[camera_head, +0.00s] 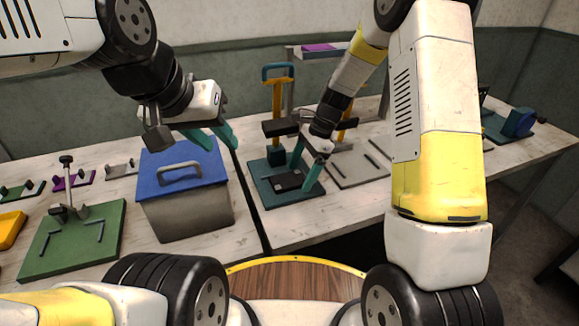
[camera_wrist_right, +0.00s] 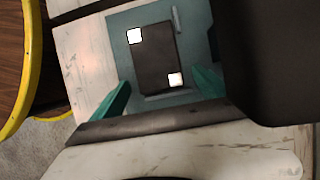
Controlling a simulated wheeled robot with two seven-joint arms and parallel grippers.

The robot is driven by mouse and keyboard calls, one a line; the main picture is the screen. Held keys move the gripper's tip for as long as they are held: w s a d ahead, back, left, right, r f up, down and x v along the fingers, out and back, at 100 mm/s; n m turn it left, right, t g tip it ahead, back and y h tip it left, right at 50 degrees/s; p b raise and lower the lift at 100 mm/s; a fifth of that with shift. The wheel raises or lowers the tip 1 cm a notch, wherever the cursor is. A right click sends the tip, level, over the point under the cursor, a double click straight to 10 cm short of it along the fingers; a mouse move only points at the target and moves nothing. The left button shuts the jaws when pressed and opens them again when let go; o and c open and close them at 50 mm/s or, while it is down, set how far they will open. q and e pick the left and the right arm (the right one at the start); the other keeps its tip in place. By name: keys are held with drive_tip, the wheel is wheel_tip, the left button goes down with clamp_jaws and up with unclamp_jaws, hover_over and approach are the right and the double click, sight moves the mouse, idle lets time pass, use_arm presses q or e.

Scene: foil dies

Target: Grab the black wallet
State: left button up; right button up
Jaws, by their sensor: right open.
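The black wallet (camera_head: 287,181) is a flat dark rectangle lying on a teal base plate (camera_head: 262,197) under a press. In the right wrist view the wallet (camera_wrist_right: 153,58) shows two bright white squares at opposite corners. My right gripper (camera_head: 306,170) is open above the plate, close to the wallet. In its wrist view the teal fingers (camera_wrist_right: 162,88) stand apart, one to each side of the wallet's near end, and contact cannot be told. My left gripper (camera_head: 223,145) is over the blue-lidded box, its two teal fingers apart and nothing between them.
The grey box with a blue lid (camera_head: 180,170) and handle stands left of the press. The press's yellow column (camera_head: 277,98) with blue handle rises behind the wallet. A green fixture plate (camera_head: 75,245) lies left, a grey plate (camera_head: 357,168) right.

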drive_tip(key=c, duration=1.5)
